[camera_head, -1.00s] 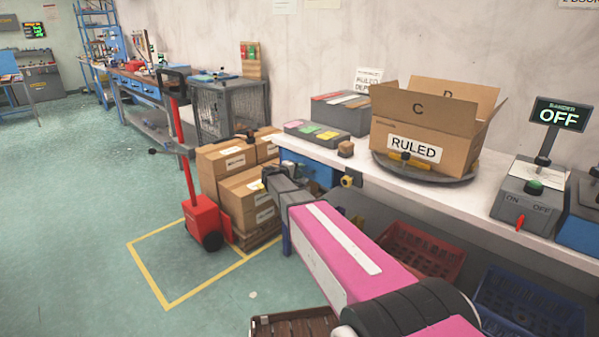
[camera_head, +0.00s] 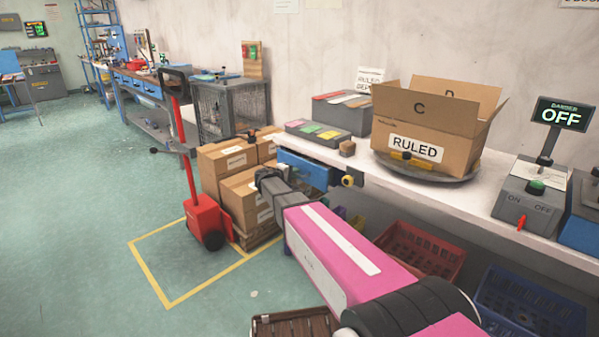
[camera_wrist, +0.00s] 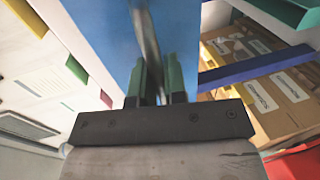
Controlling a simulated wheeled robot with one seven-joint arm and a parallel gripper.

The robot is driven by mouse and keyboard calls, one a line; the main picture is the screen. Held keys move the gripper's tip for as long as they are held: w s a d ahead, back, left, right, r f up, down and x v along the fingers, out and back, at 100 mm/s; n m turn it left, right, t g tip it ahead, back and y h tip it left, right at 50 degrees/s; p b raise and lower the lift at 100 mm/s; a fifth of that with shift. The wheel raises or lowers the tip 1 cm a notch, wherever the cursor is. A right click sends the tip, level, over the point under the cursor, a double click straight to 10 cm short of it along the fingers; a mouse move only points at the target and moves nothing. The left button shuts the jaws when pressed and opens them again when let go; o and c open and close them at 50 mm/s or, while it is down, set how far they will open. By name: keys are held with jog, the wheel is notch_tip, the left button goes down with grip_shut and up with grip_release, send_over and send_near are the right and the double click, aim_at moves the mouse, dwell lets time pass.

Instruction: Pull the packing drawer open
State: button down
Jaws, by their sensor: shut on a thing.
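The blue packing drawer (camera_head: 308,172) is under the near left end of the white bench and stands out from beneath the top. In the wrist view its flat blue front (camera_wrist: 100,35) fills the upper middle. A grey metal bar handle (camera_wrist: 147,42) runs across that front. My gripper (camera_wrist: 158,88) has its dark green fingers shut on the handle. In the head view my gripper (camera_head: 264,178) is at the drawer's left side, and my arm hides part of the space below. The drawer's inside is hidden.
Stacked cartons (camera_head: 240,190) on a pallet stand close behind my gripper, beside a red pallet truck (camera_head: 203,215). An open RULED carton (camera_head: 425,125) sits on a turntable on the bench. Red (camera_head: 430,250) and blue (camera_head: 530,300) crates are below. The floor at left is clear.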

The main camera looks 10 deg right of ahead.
jog(key=f+v, duration=0.2)
jog(key=v, duration=0.7)
jog(key=f+v, duration=0.2)
jog(key=v, duration=0.8)
jog(key=shift+s+a, duration=0.45)
jog(key=shift+a, duration=0.15)
jog(key=c, duration=1.2)
grip_release()
jog(key=shift+a, duration=0.1)
jog(key=v, duration=1)
jog(key=shift+s+a, duration=0.25)
jog(key=shift+a, duration=0.1)
